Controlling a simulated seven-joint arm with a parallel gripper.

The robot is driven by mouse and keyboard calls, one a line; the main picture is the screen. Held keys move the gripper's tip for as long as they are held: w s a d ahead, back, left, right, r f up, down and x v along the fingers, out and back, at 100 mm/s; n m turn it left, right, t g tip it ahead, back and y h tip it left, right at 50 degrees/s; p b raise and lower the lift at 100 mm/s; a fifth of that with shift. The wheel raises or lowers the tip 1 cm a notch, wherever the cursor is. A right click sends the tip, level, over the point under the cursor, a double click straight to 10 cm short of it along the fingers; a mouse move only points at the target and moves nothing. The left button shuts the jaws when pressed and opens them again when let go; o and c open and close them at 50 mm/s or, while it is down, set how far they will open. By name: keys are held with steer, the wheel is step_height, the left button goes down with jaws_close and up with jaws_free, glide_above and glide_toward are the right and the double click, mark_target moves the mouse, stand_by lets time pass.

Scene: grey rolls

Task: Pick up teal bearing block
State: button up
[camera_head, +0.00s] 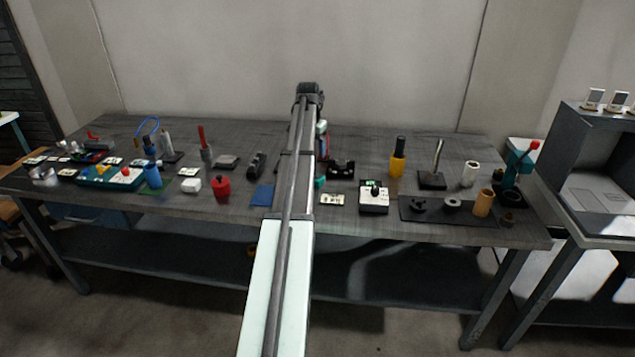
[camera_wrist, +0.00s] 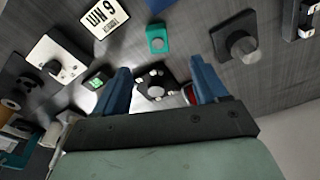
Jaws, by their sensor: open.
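The teal bearing block (camera_wrist: 156,39) shows in the wrist view as a small block with a round dark hole, lying on the grey table beyond my fingertips. In the head view the teal block (camera_head: 320,183) shows as a small patch just right of my arm, which may hide part of it. My gripper (camera_wrist: 160,70) is open, with two blue fingers apart and nothing held between them. In the wrist view the teal block is above the gap between the fingertips and apart from them. In the head view my arm hides the gripper.
A black part (camera_wrist: 155,85) shows between the fingers in the wrist view. A lettered plate (camera_wrist: 105,15) and a white box with a black knob (camera_wrist: 58,60) lie left of the block, and a dark knobbed part (camera_wrist: 238,45) right. The table (camera_head: 350,225) holds many other items.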

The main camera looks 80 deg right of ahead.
steer(key=s, duration=0.1)
glide_above(317, 176)
steer(key=a, duration=0.1)
steer(key=f, duration=0.8)
steer(key=shift+s+a+f, duration=0.1)
steer(key=shift+a+f, duration=0.1)
steer(key=shift+d+f, duration=0.2)
steer(key=shift+f, duration=0.65)
steer(key=shift+d+f, duration=0.25)
steer(key=shift+f, duration=0.65)
steer(key=shift+d+f, duration=0.2)
steer(key=shift+f, duration=0.65)
jaws_close()
